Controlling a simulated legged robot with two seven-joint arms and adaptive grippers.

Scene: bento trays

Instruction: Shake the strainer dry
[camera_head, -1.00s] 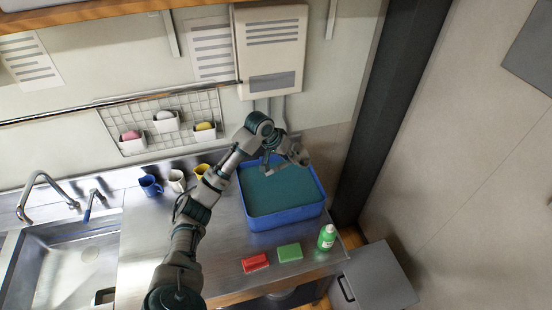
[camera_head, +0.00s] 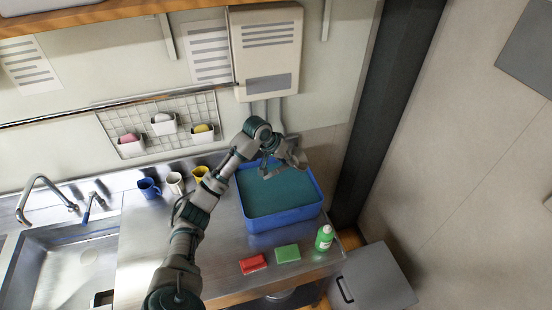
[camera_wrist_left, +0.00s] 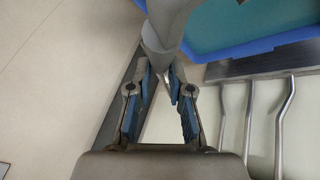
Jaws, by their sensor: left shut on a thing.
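My left gripper (camera_head: 267,172) is over the blue tub (camera_head: 287,222), whose inside is teal. In the left wrist view, its blue-padded fingers (camera_wrist_left: 160,84) are closed around the end of a grey, rod-like piece (camera_wrist_left: 166,28), which I take to be the strainer's handle. The piece runs up past the top edge of that view. The strainer's bowl cannot be made out in either view. The tub's blue rim (camera_wrist_left: 262,44) also shows in the wrist view. My right gripper is not in view.
A red block (camera_head: 253,264), a green block (camera_head: 288,253) and a green bottle (camera_head: 324,238) stand in front of the tub. Blue (camera_head: 148,188), white (camera_head: 175,183) and yellow (camera_head: 200,173) cups stand left. A sink (camera_head: 70,262) is far left. A dark post (camera_head: 388,110) rises right of the tub.

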